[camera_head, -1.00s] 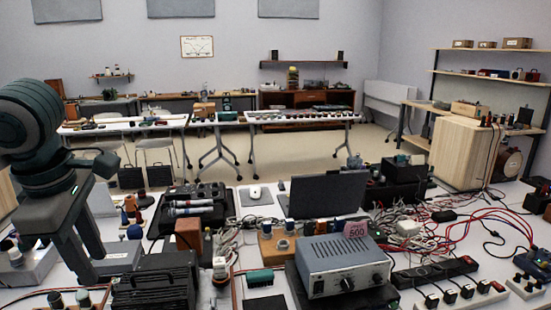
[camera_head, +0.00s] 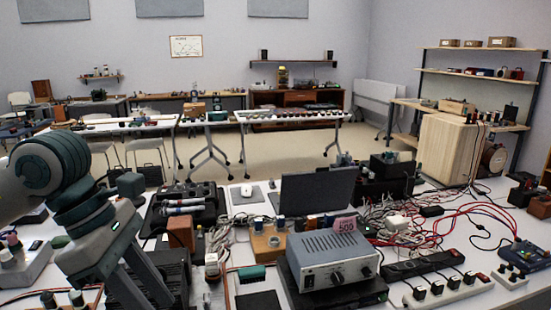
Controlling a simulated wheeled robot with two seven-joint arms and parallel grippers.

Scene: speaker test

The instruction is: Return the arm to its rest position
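My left arm comes in from the left, and its gripper (camera_head: 150,293) points down over the left front of the cluttered table (camera_head: 238,236). Its two grey fingers stand apart with a gap between them, and I see nothing held. The fingertips reach over the black finned box (camera_head: 178,272), partly hiding it; I cannot tell whether they touch it. My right arm and gripper are not in view.
Right of the gripper stand a wooden block (camera_head: 181,233), a grey power supply (camera_head: 332,262) and an open laptop (camera_head: 316,194). A black tray with cylinders (camera_head: 185,209) lies behind it. Cables and power strips (camera_head: 447,291) crowd the right. Open floor (camera_head: 270,165) lies beyond.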

